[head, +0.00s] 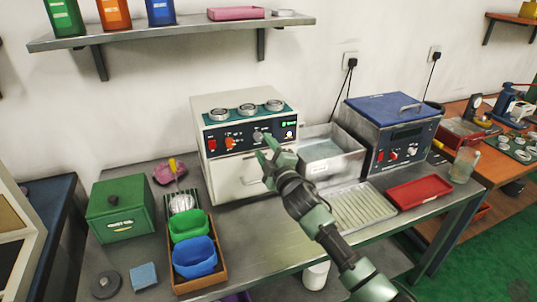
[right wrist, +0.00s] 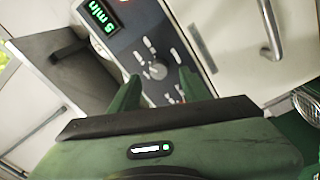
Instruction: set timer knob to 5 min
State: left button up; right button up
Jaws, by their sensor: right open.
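The cream machine (head: 235,165) stands on the steel bench with a dark sloped front panel. The timer knob (head: 259,136) is a pale round knob on that panel, and it shows with marks around it in the right wrist view (right wrist: 157,71). A green display (head: 289,124) on the panel also shows in the right wrist view (right wrist: 98,15); it reads a digit, perhaps 8, and "min". My right gripper (head: 268,152) is open and empty in front of the panel. In the right wrist view its fingers (right wrist: 160,88) lie either side of the knob's line; contact cannot be told. My left gripper is out of view.
A steel basin (head: 338,165) and a blue-lidded machine (head: 385,140) stand to the right. Red switches (head: 229,143) lie left of the knob. A green box (head: 121,212) and bins stand at left.

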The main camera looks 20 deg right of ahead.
jog(key=s, duration=0.4)
jog(key=shift+d+f, duration=0.15)
